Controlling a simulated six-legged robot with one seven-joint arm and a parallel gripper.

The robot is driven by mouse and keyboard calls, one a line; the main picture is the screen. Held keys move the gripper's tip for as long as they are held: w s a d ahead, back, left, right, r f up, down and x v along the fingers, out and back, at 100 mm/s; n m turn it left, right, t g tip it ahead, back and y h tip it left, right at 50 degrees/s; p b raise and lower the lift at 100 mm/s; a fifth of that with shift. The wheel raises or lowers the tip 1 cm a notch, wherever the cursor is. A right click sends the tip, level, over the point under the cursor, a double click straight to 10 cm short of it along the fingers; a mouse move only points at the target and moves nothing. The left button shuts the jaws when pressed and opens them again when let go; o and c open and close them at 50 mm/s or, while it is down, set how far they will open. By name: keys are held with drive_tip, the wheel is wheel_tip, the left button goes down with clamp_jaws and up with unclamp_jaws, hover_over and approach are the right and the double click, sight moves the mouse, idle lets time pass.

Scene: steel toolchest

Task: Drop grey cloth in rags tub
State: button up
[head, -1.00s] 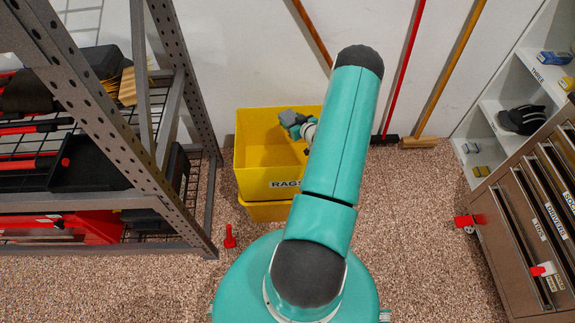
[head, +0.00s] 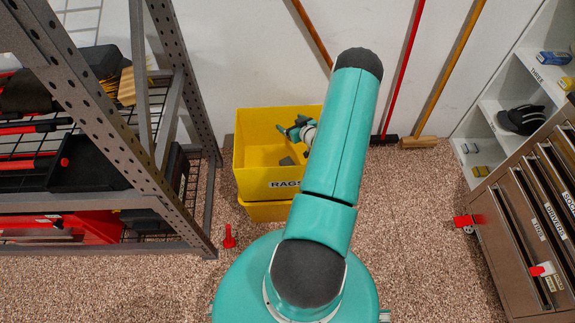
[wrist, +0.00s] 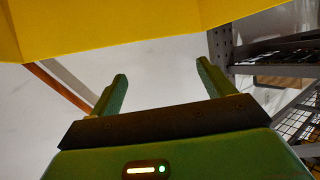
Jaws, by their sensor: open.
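The yellow rags tub (head: 253,178) stands near the back wall with a "RAGS" label on its front. A small grey piece, the grey cloth (head: 287,161), lies inside the tub on its floor, partly in view. My gripper (head: 291,129) is over the tub, above the cloth and apart from it. In the wrist view my gripper (wrist: 160,85) has its two green fingers spread wide with nothing between them. A yellow tub wall (wrist: 120,25) fills the top of the wrist view.
A metal shelf rack (head: 180,90) stands close on the left of the tub. A red clip-like object (head: 229,237) is on the floor before the tub. Brooms lean on the wall at right. A steel toolchest (head: 520,235) stands far right. The floor between is clear.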

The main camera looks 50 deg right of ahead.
drive_tip(key=v, duration=1.3)
drive_tip(key=w+a+r+n+g, duration=0.1)
drive_tip(key=w+a+r+g, duration=0.15)
drive_tip(key=w+r, duration=0.6)
drive_tip(key=w+a+r+n+g, duration=0.15)
drive_tip(key=w+a+r, duration=0.3)
drive_tip(key=r, duration=0.75)
drive_tip(key=w+a+r, duration=0.2)
drive_tip(key=a+r, duration=0.6)
drive_tip(key=s+a+r+g+y, duration=0.1)
drive_tip(key=s+a+r, duration=0.2)
drive_tip(key=a+r, duration=0.35)
drive_tip(key=s+a+r+g, duration=0.1)
drive_tip(key=s+a+r, duration=0.15)
drive_tip(key=a, duration=0.75)
drive_tip(key=s+a+r+n+g+y, duration=0.1)
drive_tip(key=s+a+r+y, duration=0.2)
drive_tip(key=s+a, duration=0.8)
drive_tip(key=shift+a, duration=0.9)
